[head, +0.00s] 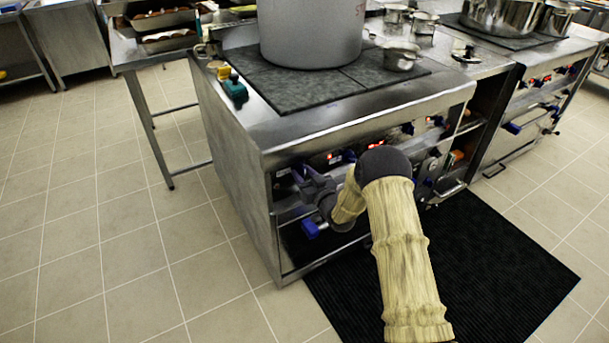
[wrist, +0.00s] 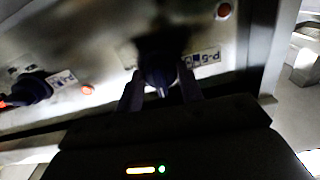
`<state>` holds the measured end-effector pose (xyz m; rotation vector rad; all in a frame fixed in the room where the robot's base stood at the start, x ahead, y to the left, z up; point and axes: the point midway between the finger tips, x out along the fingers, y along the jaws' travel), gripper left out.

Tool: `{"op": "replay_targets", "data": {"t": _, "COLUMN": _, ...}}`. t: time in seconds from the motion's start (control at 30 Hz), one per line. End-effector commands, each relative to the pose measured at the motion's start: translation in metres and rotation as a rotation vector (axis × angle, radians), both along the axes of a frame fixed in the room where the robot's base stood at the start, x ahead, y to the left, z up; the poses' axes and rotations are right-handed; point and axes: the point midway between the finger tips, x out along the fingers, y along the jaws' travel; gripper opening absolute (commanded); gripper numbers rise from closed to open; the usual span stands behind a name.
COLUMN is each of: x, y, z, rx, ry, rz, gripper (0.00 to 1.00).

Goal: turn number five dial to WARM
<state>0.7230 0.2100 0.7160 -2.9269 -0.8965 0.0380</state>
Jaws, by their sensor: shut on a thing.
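The number five dial (wrist: 158,68) is a dark round knob on the metal panel in the wrist view. A small label (wrist: 208,57) with a 5 is beside it. My gripper (wrist: 160,88) has one finger on each side of the dial and is shut on it. In the head view my gripper (head: 303,172) is at the left end of the stove's front panel, and the dial is hidden behind it. The dial's setting marks are too dark and blurred to read, so I cannot tell whether it points to WARM.
Another dark dial (wrist: 30,88) is to the left on the panel. A large stockpot (head: 310,30) stands on the stove top (head: 290,88). A green bottle-like item (head: 235,90) is at its left edge. A black mat (head: 480,260) lies in front; tiled floor is clear at left.

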Motion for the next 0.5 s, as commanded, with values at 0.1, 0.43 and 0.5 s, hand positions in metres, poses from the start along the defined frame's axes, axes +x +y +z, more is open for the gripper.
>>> {"op": "replay_targets", "data": {"t": 0.1, "x": 0.0003, "y": -0.0013, "z": -0.0006, "rx": 0.055, "ry": 0.037, "rz": -0.002, "gripper": 0.14}}
{"op": "replay_targets", "data": {"t": 0.43, "x": 0.0004, "y": -0.0019, "z": -0.0009, "rx": 0.283, "ry": 0.19, "rz": -0.003, "gripper": 0.14}}
{"op": "replay_targets", "data": {"t": 0.5, "x": 0.0005, "y": -0.0021, "z": -0.001, "rx": 0.338, "ry": 0.227, "rz": -0.003, "gripper": 0.14}}
